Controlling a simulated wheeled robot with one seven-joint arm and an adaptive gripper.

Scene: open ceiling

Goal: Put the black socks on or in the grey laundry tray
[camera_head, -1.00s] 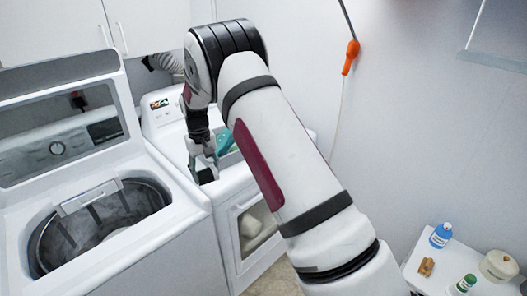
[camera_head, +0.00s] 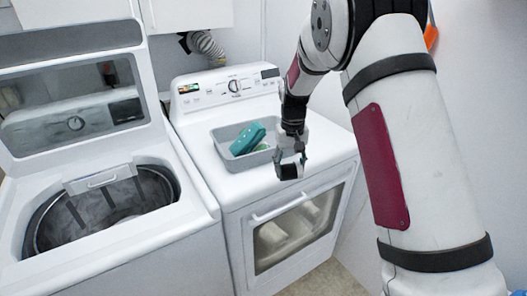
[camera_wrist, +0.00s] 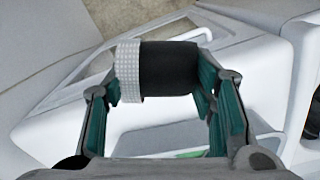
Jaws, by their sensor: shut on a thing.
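My gripper (camera_head: 291,158) is shut on the black socks (camera_head: 289,172), a small dark roll. They also show between the fingers in the wrist view (camera_wrist: 170,68), above the dryer's front edge. The grey laundry tray (camera_head: 245,163) lies on the dryer top, just left of and behind my gripper in the head view. Part of the tray also shows in the wrist view (camera_wrist: 165,138), below the socks in the picture. My gripper hides the tray's right end in the head view. The socks are apart from the tray.
A teal item (camera_head: 247,138) and a green one (camera_head: 263,147) lie in the tray. The white dryer (camera_head: 200,100) has a control panel at its back. An open top-loading washer (camera_head: 180,235) stands to the left. The dryer top around the tray is mostly clear.

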